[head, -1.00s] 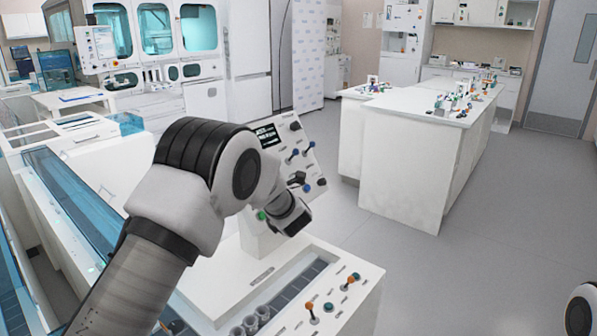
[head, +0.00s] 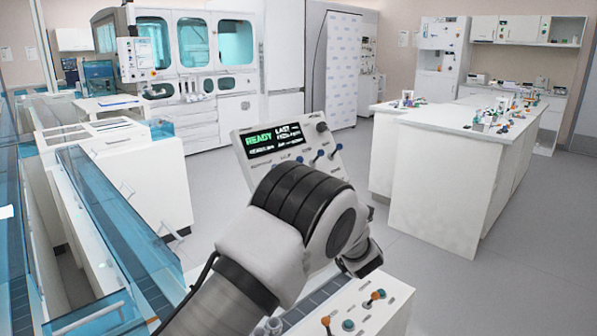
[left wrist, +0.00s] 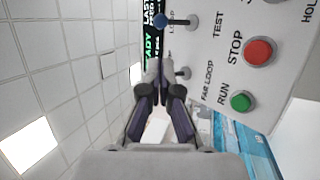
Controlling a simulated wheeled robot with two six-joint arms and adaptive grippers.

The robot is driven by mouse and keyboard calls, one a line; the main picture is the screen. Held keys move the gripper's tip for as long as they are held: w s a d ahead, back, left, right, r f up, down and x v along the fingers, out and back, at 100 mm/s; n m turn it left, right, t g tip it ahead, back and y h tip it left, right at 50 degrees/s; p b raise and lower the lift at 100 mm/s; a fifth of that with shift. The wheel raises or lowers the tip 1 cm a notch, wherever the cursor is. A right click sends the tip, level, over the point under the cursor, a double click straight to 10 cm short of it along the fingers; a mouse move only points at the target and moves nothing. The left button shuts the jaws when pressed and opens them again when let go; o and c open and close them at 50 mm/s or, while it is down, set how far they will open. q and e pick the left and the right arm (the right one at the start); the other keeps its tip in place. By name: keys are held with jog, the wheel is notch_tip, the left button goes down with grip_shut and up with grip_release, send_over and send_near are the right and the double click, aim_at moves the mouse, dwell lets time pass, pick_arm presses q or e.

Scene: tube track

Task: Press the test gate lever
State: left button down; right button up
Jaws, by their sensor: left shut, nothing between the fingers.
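In the left wrist view, a lever with a blue knob (left wrist: 160,20) stands on the white control panel (left wrist: 268,88), in line with the TEST label. A second lever (left wrist: 182,73) stands by the FAR LOOP label. My left gripper (left wrist: 161,86) is shut and empty, its fingertips close to the FAR LOOP lever; whether they touch is unclear. In the head view, the panel (head: 243,146) shows a READY display and blue-knobbed levers (head: 319,154). My left arm hides its lower part and the fingers. My right gripper is not in view.
A red STOP button (left wrist: 258,51) and a green RUN button (left wrist: 241,101) sit beside the levers. Orange-tipped switches (head: 376,296) stand on the deck at the front. A white bench (head: 440,190) stands at the right, with open floor before it.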

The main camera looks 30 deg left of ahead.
pick_arm(q)
jog(key=p+x, duration=0.1)
jog(key=x, duration=0.8)
jog(key=shift+w+a+p, duration=0.2)
jog(key=shift+a+p, duration=0.1)
jog(key=f+m+t+b, duration=0.1)
jog(key=b, duration=0.3)
jog(key=t+y+b, duration=0.1)
jog(key=t+b, duration=0.1)
jog(key=b, duration=0.1)
jog(key=d+f+m+t+y+b, duration=0.1)
jog(key=b, duration=0.3)
jog(key=shift+s+d+f+m+b, duration=0.1)
jog(key=shift+s+f+m+b, duration=0.15)
jog(key=shift+f+m+b, duration=0.05)
jog(key=shift+s+d+f+b, duration=0.1)
jog(key=shift+d+b, duration=0.05)
jog(key=shift+b, duration=0.65)
dwell(1.0)
